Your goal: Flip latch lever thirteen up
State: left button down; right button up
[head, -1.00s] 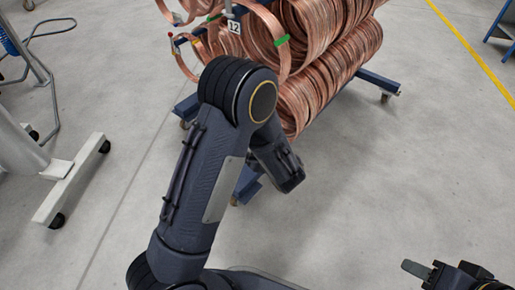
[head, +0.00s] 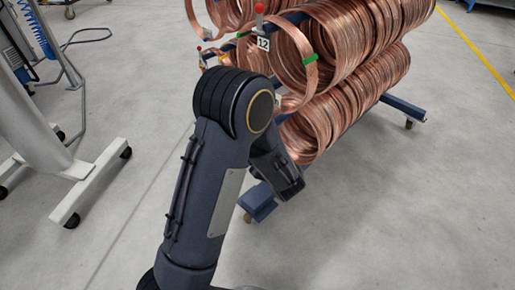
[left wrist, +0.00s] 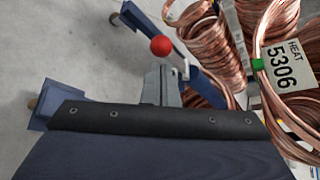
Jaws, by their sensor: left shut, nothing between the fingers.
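A red ball knob (left wrist: 161,46) shows in the left wrist view just beyond the fingertips of my left gripper (left wrist: 165,85). The fingers are shut and empty; I cannot tell whether they touch the knob. No number thirteen is readable, so I cannot tell which lever this knob belongs to. In the head view, a lever with a red knob (head: 259,8) stands above a white "12" tag (head: 263,43). Another red knob (head: 200,50) shows to its left. My left arm hides part of the rack, and its fingers are hidden there. My right gripper is out of view.
Copper coils (head: 355,90) hang on a blue wheeled rack (head: 402,107). A grey wheeled stand (head: 95,180) is at the left. The floor right of the rack is clear.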

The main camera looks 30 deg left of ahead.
pick_arm(q)
jog(key=shift+r+p, duration=0.2)
jog(key=shift+p, duration=0.2)
jog(key=shift+r+m+g, duration=0.1)
jog(key=shift+m+g, duration=0.2)
